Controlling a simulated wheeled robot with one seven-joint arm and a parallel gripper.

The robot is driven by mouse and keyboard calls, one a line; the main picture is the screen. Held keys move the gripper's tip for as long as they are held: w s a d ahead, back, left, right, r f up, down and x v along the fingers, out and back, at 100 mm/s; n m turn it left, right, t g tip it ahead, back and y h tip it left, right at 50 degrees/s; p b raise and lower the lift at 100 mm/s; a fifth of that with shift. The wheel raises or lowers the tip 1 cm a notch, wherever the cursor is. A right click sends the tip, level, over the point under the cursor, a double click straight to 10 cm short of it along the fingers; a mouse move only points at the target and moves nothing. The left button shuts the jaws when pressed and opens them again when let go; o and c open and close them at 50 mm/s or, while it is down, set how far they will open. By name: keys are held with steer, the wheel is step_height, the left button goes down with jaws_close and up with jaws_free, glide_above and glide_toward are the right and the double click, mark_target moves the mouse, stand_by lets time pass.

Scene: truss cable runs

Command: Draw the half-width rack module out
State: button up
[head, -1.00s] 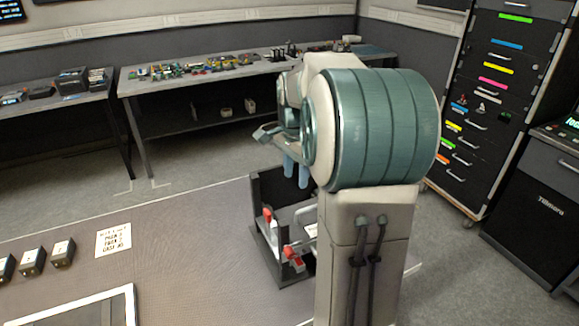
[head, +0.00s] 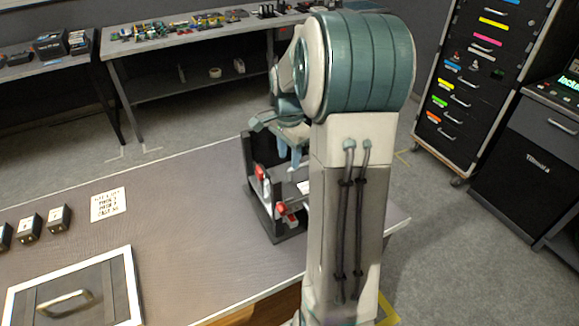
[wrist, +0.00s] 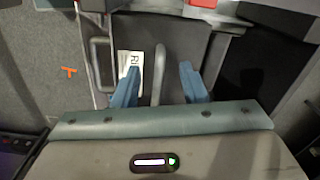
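The dark rack frame (head: 262,205) stands on the near table, with red and white parts on its left side. In the wrist view, a grey module face (wrist: 190,40) carries a white label (wrist: 130,68) and an upright bar handle (wrist: 158,78). A second bar handle (wrist: 98,65) is to its left. My gripper (wrist: 159,72) is open, its blue fingers apart on either side of the middle handle, with a gap visible on both sides. The left finger covers part of the label. In the head view my gripper (head: 290,155) is by the rack, partly hidden by my arm.
Red parts (wrist: 203,3) show at the top of the wrist view. A dark gap (wrist: 250,65) lies right of the module face. On the table are a note (head: 108,204), small black boxes (head: 29,228) and a handled panel (head: 75,295). A drawer cabinet (head: 465,80) stands at right.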

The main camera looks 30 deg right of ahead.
mark_target(289, 171)
step_height(289, 171, down, 6)
steer(key=shift+r, duration=0.1)
stand_by(0.4)
jaws_close()
